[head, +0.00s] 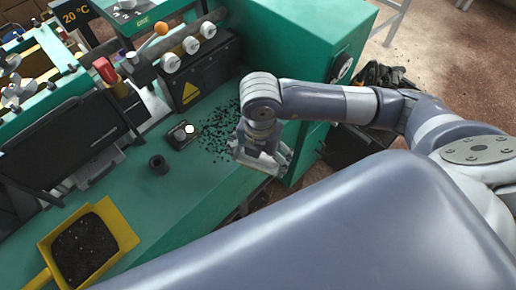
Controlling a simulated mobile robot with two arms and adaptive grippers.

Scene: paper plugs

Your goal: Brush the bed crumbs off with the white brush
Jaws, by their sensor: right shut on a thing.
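Dark crumbs (217,132) lie scattered on the green machine bed (185,205), in front of the box with the warning sign. My right gripper (262,156) is low at the right edge of the crumbs, by the bed's front edge. It is shut on a pale thing that looks like the white brush; the fingers hide much of it, and I cannot tell whether its bristles touch the bed. My left gripper is not in view.
A yellow dustpan (126,234) holding dark bits lies at the lower left. A black ring (158,165) and a small dark block with a white button (182,136) stand on the bed left of the crumbs. A green cabinet (300,40) rises behind the gripper.

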